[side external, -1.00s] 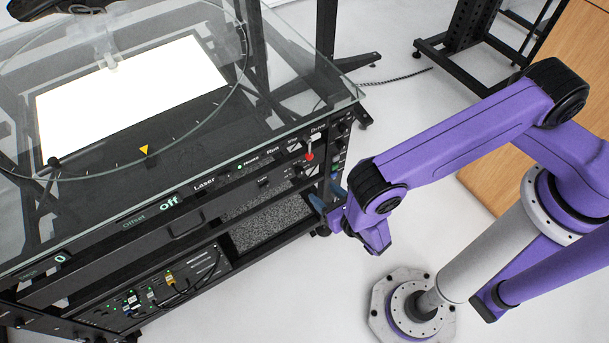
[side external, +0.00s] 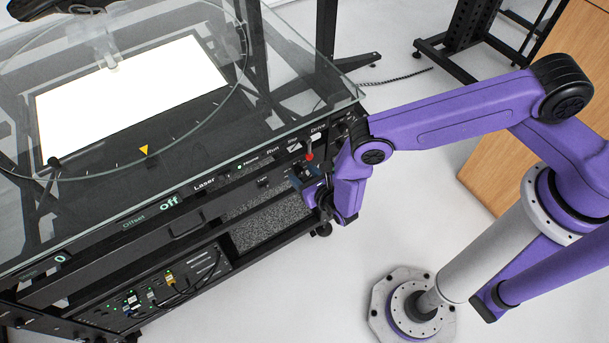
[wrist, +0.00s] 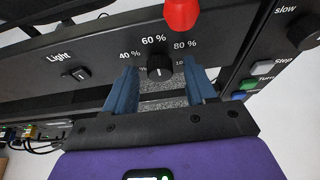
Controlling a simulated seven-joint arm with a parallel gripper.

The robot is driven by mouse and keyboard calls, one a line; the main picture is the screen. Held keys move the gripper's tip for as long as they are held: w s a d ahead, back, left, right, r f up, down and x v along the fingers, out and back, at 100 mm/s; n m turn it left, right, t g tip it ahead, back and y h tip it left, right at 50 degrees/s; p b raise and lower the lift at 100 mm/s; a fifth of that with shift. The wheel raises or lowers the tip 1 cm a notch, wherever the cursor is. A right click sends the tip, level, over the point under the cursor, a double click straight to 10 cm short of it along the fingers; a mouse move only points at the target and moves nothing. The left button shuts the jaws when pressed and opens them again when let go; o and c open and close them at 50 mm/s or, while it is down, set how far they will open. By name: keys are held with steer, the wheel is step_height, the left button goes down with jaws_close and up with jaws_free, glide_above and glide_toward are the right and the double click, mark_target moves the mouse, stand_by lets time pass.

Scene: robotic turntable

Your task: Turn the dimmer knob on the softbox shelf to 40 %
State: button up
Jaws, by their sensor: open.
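The black dimmer knob (wrist: 160,66) sits on the dark front panel in the wrist view, with "40 %" printed to its left, "60 %" above and "80 %" to its right. Another label at its lower right is partly hidden by a finger. I cannot clearly tell where its pointer stands. My gripper (wrist: 162,72) is open, its two blue fingers on either side of the knob with gaps visible. In the side view my gripper (side external: 306,182) is at the right end of the panel and hides the knob there.
A red-tipped lever (wrist: 181,12) projects just above the knob; it also shows in the side view (side external: 309,156). A "Light" switch (wrist: 76,74) lies left. Another knob (wrist: 304,32) and several buttons (wrist: 247,84) lie right. The glass tabletop (side external: 290,112) overhangs above.

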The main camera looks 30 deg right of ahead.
jaws_close()
steer(key=c, duration=1)
jaws_free()
steer(key=shift+c, duration=0.2)
steer(key=n+h, duration=0.2)
steer(key=n, duration=0.1)
steer(key=shift+a, duration=0.2)
steer(key=shift+f+n+t+h, duration=0.15)
steer(key=shift+n+t+h, duration=0.15)
steer(key=shift+n+h, duration=0.95)
steer(key=shift+a+n+y, duration=0.1)
steer(key=shift+n+y, duration=0.15)
steer(key=shift+n, duration=0.1)
steer(key=o, duration=1)
